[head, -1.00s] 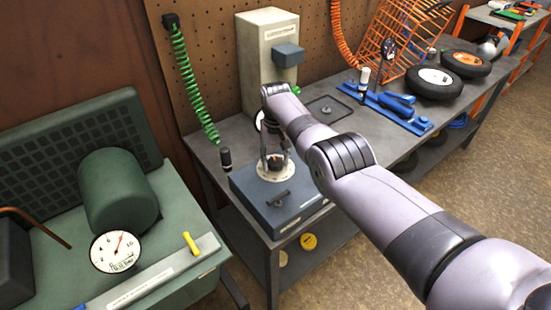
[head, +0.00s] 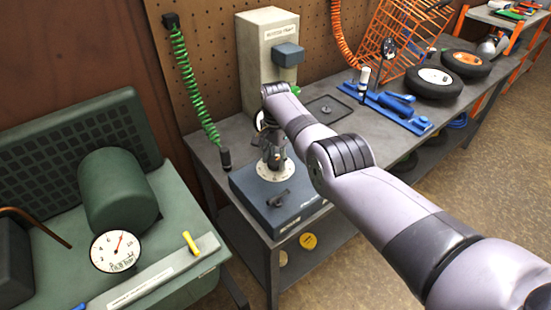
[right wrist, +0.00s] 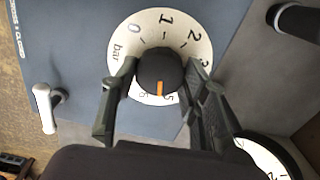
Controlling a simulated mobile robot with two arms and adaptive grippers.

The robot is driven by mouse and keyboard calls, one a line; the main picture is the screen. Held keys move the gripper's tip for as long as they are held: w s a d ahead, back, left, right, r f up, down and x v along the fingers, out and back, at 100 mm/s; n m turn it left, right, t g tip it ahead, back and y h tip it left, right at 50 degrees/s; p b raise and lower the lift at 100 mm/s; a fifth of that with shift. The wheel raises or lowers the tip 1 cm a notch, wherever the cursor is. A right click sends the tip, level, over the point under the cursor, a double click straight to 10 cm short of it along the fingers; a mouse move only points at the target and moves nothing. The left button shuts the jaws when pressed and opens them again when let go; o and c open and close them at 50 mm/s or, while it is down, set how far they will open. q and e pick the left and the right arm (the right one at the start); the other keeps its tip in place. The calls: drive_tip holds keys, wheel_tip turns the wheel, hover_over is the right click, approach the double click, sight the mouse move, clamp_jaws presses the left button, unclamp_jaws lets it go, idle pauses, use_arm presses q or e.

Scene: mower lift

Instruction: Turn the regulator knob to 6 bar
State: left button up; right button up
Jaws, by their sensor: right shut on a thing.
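The regulator knob (right wrist: 157,72) is black with an orange pointer mark. It stands in the middle of a white dial (right wrist: 185,30) marked 0, 1, 2, 3 and on to 5, 6 and "bar". In the right wrist view the orange mark points down, between 5 and 6 and nearer the 5. The dial (head: 283,174) sits on top of a blue-grey box (head: 270,213) on the bench. My right gripper (head: 272,158) comes down over it; its fingers (right wrist: 160,82) are shut on the knob from both sides. The knob is mostly hidden in the head view. My left gripper is not in view.
A handle (head: 278,199) sits on the box's front part. A green coiled hose (head: 192,85) hangs left of it. A green compressor (head: 120,190) with a round gauge (head: 113,252) stands at left. A blue tool (head: 398,110) and wheels (head: 432,82) lie farther right.

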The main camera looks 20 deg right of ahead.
sight(275, 161)
drive_tip(key=m, duration=0.4)
drive_tip(key=shift+w+r+m, duration=0.1)
drive_tip(key=shift+r+m, duration=0.05)
drive_tip(key=shift+m, duration=0.25)
idle(0.4)
drive_tip(key=o, duration=1.1)
drive_tip(key=shift+o, duration=0.2)
wheel_tip(275, 161, up, 12)
